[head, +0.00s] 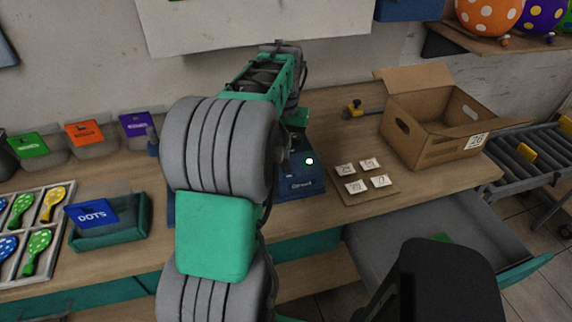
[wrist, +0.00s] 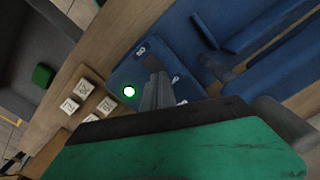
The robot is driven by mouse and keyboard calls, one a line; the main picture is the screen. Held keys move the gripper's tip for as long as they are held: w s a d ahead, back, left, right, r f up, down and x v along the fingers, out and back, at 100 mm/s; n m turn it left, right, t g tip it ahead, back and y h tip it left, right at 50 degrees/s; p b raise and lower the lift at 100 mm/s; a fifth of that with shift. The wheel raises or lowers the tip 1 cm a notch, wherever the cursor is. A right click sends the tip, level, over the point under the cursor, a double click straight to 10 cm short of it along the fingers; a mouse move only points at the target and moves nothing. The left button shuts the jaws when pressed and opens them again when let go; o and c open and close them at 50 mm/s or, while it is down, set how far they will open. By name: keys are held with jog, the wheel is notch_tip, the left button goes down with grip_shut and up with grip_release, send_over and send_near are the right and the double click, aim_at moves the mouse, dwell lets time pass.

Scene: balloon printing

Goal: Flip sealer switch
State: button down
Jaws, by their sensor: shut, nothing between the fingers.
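The blue sealer (head: 303,183) stands on the workbench, with a lit green light (head: 309,161) on its top. My arm hides much of it in the head view. In the wrist view the sealer's blue body (wrist: 190,58) fills the upper middle, and the green light (wrist: 129,92) glows left of my gripper. My gripper (wrist: 153,66) is shut and empty, its fingertips over the sealer panel close to small white markings. I cannot tell whether the fingertips touch the panel. The switch itself is not clearly visible; the fingers may cover it.
Right of the sealer, several white cards lie on a small board (head: 370,202), with an open cardboard box (head: 437,140) behind. An open grey drawer (head: 390,250) juts out below.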

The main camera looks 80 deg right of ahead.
jog(key=shift+f+b, duration=0.55)
jog(key=shift+f, duration=0.5)
dwell(0.7)
jog(key=shift+a, duration=0.1)
jog(key=shift+r+p, duration=2.8)
jog(key=shift+r, duration=0.75)
